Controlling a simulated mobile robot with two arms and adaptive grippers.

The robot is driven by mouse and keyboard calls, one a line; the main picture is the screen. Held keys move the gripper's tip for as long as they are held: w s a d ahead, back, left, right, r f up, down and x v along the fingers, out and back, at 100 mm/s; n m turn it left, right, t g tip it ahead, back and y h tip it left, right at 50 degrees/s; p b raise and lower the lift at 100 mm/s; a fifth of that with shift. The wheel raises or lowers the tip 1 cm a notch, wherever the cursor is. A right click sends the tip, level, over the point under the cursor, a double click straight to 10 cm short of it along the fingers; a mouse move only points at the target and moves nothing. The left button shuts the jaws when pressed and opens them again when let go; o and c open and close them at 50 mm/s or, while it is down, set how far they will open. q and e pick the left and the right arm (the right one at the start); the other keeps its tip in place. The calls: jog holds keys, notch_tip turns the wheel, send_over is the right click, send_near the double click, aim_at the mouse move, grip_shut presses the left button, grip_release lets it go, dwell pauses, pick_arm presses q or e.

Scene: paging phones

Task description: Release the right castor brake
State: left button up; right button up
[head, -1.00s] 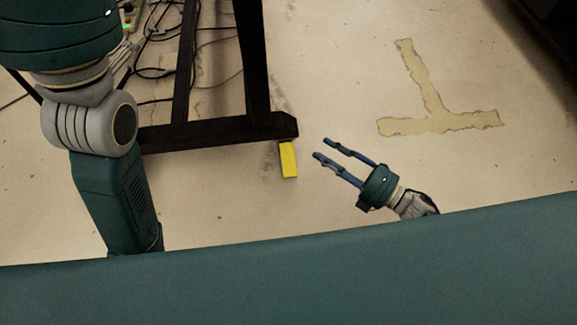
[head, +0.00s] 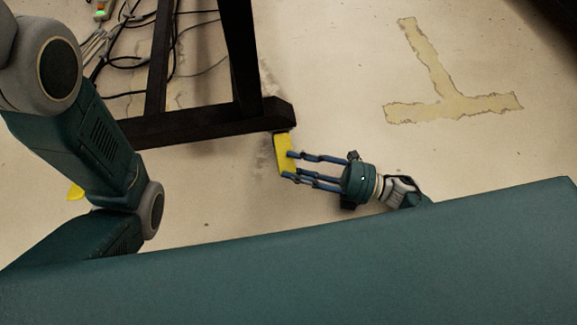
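The right castor brake shows as a yellow lever (head: 282,148) sticking out below the near end of a dark frame foot (head: 215,127). The castor itself is hidden under the foot. My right gripper (head: 291,165) comes in from the right with its blue fingers apart. Its fingertips are at the lever's right edge and lower end. I cannot tell whether they touch it. My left arm crosses the left side of the view, and its gripper is out of sight. Another yellow piece (head: 75,192) shows partly behind that arm.
Dark frame legs (head: 240,55) rise from the foot. Cables (head: 130,50) lie on the floor at the upper left. The floor to the right is clear, with a worn tape mark (head: 440,105).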

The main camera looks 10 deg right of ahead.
jog(key=shift+x, duration=0.9)
jog(key=shift+c, duration=0.5)
grip_shut()
